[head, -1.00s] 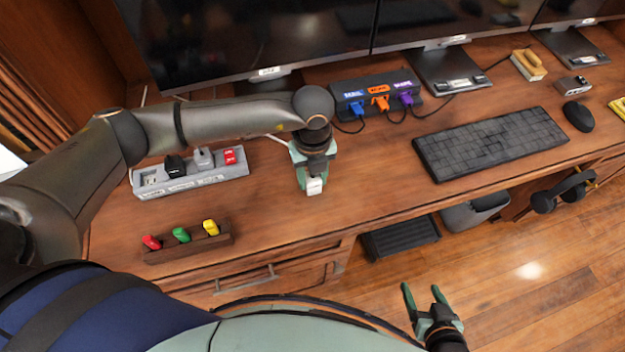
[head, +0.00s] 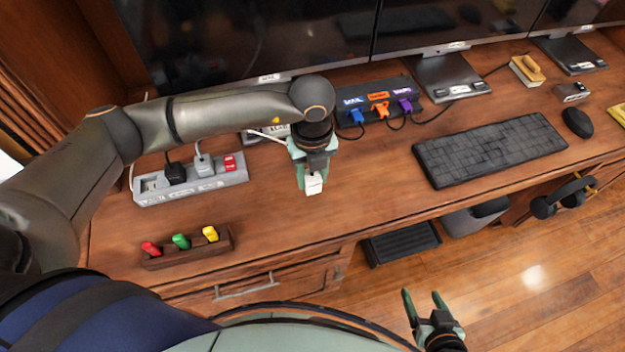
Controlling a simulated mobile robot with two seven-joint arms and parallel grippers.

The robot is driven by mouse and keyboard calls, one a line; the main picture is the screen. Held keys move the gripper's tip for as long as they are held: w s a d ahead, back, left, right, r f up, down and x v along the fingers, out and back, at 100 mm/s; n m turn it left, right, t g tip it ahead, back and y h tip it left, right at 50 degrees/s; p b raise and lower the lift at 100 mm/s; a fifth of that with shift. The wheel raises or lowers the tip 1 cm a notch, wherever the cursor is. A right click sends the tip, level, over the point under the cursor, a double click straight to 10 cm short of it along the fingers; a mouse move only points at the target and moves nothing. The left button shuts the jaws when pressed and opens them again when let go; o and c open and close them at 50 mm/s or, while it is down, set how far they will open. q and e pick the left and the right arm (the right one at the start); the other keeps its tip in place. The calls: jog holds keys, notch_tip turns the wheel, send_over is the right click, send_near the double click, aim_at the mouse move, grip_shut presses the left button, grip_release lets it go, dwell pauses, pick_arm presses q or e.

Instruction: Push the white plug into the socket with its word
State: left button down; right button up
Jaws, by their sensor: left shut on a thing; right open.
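My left gripper (head: 312,172) is shut on the white plug (head: 314,185) and holds it over the desk in front of the hub; the height above the wood is hard to judge. A grey power strip (head: 212,186) lies on the desk to the left. It bears a black plug (head: 176,173), a light grey plug (head: 204,164) and a red piece (head: 230,163). Its left end shows a socket (head: 149,186) with no plug in it. The words on the strip are too small to read. My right gripper (head: 425,297) is open and empty, low beyond the desk's front edge.
A dark hub (head: 352,98) with blue, orange and purple connectors stands behind the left gripper. A wooden holder (head: 190,251) with red, green and yellow pieces lies front left. A keyboard (head: 490,150) and mouse (head: 577,121) lie right. Desk between strip and keyboard is mostly clear.

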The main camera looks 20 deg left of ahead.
pick_arm(q)
jog(key=s+d+r, duration=0.1)
jog(key=s+r, duration=0.8)
jog(key=s, duration=0.4)
jog(key=shift+s+r, duration=0.15)
jog(key=shift+s, duration=0.15)
